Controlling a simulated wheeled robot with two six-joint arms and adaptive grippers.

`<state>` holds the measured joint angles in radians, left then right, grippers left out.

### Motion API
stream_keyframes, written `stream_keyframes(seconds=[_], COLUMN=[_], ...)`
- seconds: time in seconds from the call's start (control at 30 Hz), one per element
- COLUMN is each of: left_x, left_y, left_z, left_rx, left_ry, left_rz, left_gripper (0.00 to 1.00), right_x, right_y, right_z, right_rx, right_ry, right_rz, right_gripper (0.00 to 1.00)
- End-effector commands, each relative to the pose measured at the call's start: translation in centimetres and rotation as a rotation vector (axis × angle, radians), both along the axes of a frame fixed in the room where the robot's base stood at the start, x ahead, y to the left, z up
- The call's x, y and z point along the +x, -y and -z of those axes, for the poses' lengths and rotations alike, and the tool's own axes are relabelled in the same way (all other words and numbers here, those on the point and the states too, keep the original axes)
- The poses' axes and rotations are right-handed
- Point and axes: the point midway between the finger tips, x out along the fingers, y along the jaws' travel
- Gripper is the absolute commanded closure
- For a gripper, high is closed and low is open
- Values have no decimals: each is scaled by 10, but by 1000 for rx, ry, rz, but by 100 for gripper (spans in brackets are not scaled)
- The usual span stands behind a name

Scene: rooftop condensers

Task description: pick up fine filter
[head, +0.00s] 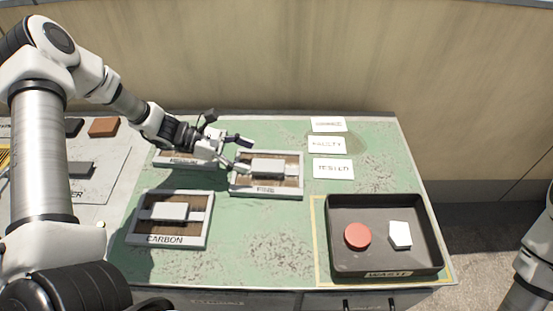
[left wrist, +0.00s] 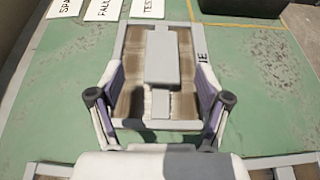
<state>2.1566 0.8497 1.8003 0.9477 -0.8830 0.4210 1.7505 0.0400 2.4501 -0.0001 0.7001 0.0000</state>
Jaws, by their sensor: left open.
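The fine filter (head: 267,185) is a grey-framed panel with brown pleats and a raised grey bar across its middle. It lies flat on the green bench top. In the left wrist view the fine filter (left wrist: 163,57) is straight ahead, with part of its label showing on its right side. My left gripper (head: 240,153) is open and empty at the filter's left end. In the left wrist view my left gripper (left wrist: 160,75) has its fingers spread to either side of the near part of the filter; contact cannot be told. My right gripper is out of view.
The carbon filter (head: 170,233) lies at front left, and another filter (head: 172,161) is partly hidden behind my left gripper. A dark waste tray (head: 434,262) holds a red disc (head: 357,236) and a white piece (head: 400,235). White cards (head: 333,168) lie behind. Front-middle bench is clear.

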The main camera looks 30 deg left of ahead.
Motion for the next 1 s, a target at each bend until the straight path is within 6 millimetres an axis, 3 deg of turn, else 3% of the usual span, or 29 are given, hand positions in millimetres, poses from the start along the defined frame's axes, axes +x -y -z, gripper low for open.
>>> stream_keyframes(seconds=[0.4,0.63,0.83,1.0], left_x=[21,23,23,23], left_y=[49,50,50,50], left_z=[33,33,32,32], left_rx=[2,1,1,1], left_ry=[-2,1,1,1], left_rz=[3,-1,-1,-1], left_gripper=[23,23,94,96], right_x=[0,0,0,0], right_y=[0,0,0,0], right_z=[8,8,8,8], right_rx=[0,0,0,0], right_ry=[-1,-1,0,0], right_rz=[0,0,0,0], right_gripper=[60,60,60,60])
